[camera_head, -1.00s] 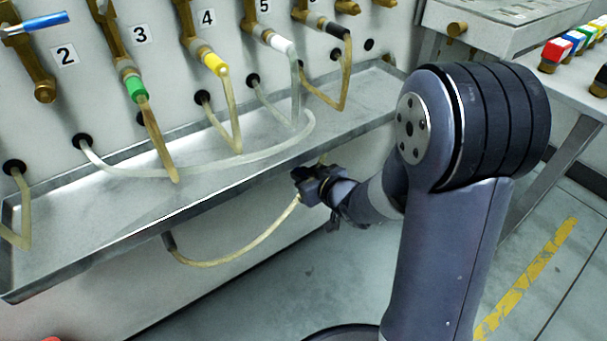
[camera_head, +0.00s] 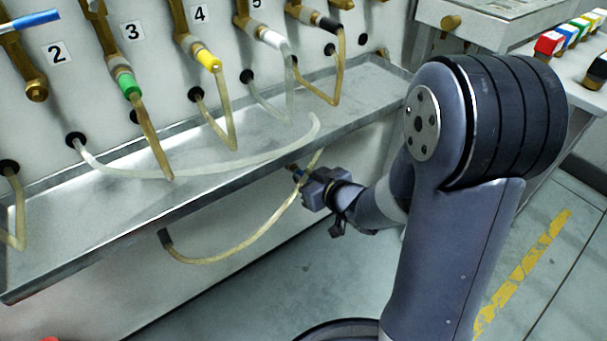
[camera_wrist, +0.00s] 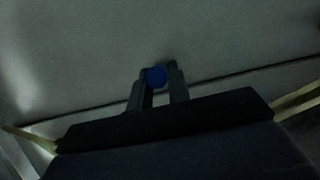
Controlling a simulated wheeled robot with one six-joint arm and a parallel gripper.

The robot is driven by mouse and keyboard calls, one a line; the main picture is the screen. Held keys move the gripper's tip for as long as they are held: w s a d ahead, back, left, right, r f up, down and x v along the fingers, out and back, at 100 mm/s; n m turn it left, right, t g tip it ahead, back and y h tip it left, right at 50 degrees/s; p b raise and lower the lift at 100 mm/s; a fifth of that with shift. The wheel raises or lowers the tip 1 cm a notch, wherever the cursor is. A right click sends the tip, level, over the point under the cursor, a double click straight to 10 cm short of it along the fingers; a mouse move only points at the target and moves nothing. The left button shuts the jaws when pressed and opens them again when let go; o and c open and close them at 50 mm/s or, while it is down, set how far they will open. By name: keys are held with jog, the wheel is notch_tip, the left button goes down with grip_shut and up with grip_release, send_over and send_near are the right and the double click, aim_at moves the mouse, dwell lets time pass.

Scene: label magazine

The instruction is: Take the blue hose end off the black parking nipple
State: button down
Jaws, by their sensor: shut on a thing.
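My gripper (camera_head: 299,174) is just below the front edge of the tray, at the middle of the head view. A small blue piece, the blue hose end (camera_head: 298,172), shows between its fingertips. In the wrist view the round blue end (camera_wrist: 156,76) sits between the two dark fingers, which are shut on it. A pale yellow hose (camera_head: 225,256) curves from a dark fitting (camera_head: 166,238) under the tray to my gripper, and pale hose also shows above the gripper. I cannot make out the black parking nipple; whether the end touches it cannot be told.
A metal tray (camera_head: 100,250) runs along the panel, its front edge close above my gripper. Numbered brass valves with green (camera_head: 129,86), yellow (camera_head: 209,61), white (camera_head: 270,38) and black (camera_head: 328,23) hose ends stand above it. A loose clear hose (camera_head: 225,165) lies over the tray. Floor is open below.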

jog(key=shift+s+d, duration=0.5)
jog(key=shift+s, duration=0.25)
